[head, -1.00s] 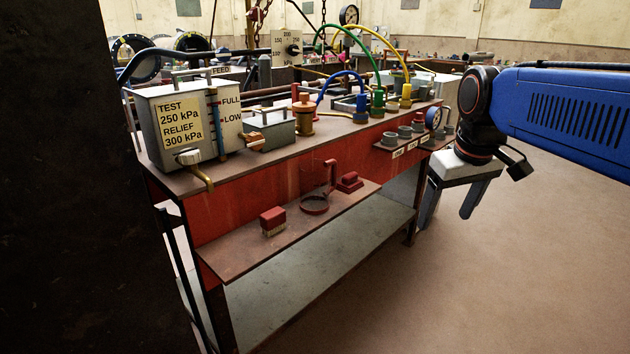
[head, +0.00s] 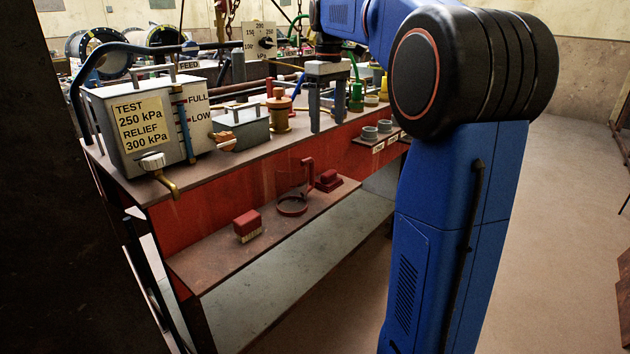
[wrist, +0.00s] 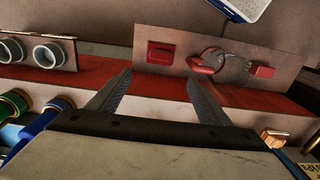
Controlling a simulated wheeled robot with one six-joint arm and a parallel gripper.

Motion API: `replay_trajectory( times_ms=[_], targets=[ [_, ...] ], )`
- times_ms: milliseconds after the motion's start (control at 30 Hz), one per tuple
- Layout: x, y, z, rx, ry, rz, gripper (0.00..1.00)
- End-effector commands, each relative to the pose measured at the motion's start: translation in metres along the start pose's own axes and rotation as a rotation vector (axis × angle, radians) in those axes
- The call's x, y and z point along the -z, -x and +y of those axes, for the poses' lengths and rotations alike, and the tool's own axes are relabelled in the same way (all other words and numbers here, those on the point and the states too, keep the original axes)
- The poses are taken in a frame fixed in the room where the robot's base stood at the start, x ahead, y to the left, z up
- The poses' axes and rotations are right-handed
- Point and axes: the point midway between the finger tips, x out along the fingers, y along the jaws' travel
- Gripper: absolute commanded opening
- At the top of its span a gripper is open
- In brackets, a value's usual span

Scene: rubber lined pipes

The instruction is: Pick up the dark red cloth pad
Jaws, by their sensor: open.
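The dark red pad (head: 328,181) lies on the low front shelf, right of a clear jug with a red handle (head: 308,172) and a red ring base. In the wrist view the pad (wrist: 160,53) lies flat, ahead of and between my fingertips. My gripper (head: 328,120) is open and empty, pointing down above the front edge of the bench top, higher than the pad and apart from it. Its two fingers also show in the wrist view (wrist: 160,76). A red-topped brush (head: 247,225) with pale bristles stands on the shelf left of the jug.
The bench top (head: 215,165) holds a grey test box (head: 140,120), a brass fitting (head: 279,112) and coloured hoses. Grey cups (head: 370,132) sit on a small side ledge to the right. The shelf (head: 200,262) has free room at its left front.

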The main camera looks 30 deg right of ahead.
Motion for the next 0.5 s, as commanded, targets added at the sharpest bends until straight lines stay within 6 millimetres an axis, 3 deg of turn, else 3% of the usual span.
replay_trajectory(
  times_ms=[500],
  targets=[
    [-0.001, -0.085, -0.001, 0.002, 0.000, -0.003, 0.72]
  ],
)
